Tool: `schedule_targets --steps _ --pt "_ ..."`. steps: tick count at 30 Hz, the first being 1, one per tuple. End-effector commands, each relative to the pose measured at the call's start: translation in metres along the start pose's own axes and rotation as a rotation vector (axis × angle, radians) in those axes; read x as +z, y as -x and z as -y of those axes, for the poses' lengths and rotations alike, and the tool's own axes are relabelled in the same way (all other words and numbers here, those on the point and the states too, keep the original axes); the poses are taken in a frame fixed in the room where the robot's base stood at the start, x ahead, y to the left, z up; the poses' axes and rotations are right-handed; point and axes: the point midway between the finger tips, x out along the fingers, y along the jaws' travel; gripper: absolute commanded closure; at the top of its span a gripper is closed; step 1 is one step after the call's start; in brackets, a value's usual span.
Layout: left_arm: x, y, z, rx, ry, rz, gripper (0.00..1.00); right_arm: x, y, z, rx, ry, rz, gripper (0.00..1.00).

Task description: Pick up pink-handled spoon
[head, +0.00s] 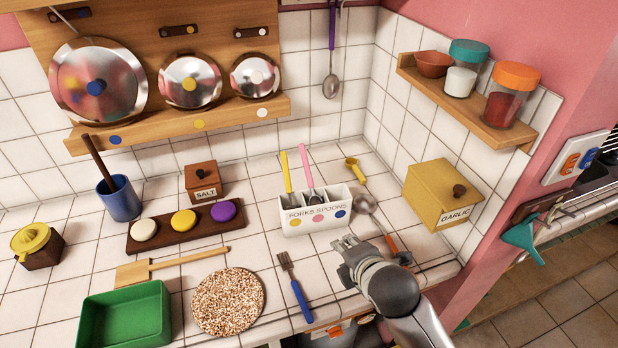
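The pink-handled spoon (306,165) stands in the middle compartment of a white cutlery holder (291,227) marked FORKS SPOONS. Its pink handle points up and leans slightly left; its lower metal end is mostly hidden inside the holder. A yellow-handled utensil (287,172) stands in the left compartment. My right gripper (342,246) comes in from the lower right, in front of and below the holder, apart from the spoon. Its fingers are small and seen from behind, so their opening is unclear; nothing shows in them. My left gripper is not in view.
A metal spoon with an orange-red handle (391,243) lies right of the holder, near my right gripper. A blue-handled fork (301,300) lies in front. A yellow scoop (355,170) and garlic box (440,192) are to the right. A wall shelf (440,93) juts out above.

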Motion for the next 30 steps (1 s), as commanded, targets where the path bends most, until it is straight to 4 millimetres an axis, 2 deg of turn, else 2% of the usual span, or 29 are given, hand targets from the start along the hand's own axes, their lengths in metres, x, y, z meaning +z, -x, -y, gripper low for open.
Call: schedule_targets --steps 1,6,9,12,15,18,22,30 --pt "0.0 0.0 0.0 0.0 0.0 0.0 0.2 0.002 -0.006 -0.023 0.043 0.145 0.013 0.62" --pt "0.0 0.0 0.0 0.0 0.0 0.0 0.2 0.003 -0.02 -0.088 0.158 0.676 0.088 0.62" --pt "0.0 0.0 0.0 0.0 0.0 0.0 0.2 0.004 -0.024 -0.12 0.201 0.953 0.151 0.62" --pt "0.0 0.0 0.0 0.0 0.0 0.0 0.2 0.005 -0.027 -0.144 0.226 1.167 0.209 0.62" --pt "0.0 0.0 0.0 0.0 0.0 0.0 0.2 0.006 -0.028 -0.159 0.237 1.305 0.25 0.62" --pt "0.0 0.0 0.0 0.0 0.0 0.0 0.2 0.007 -0.03 -0.166 0.241 1.373 0.27 0.62" --pt "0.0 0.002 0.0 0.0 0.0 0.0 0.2 0.007 -0.04 -0.172 0.24 1.388 0.275 0.62" --pt "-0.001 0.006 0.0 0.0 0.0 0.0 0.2 0.009 -0.073 -0.182 0.24 1.385 0.274 0.62"
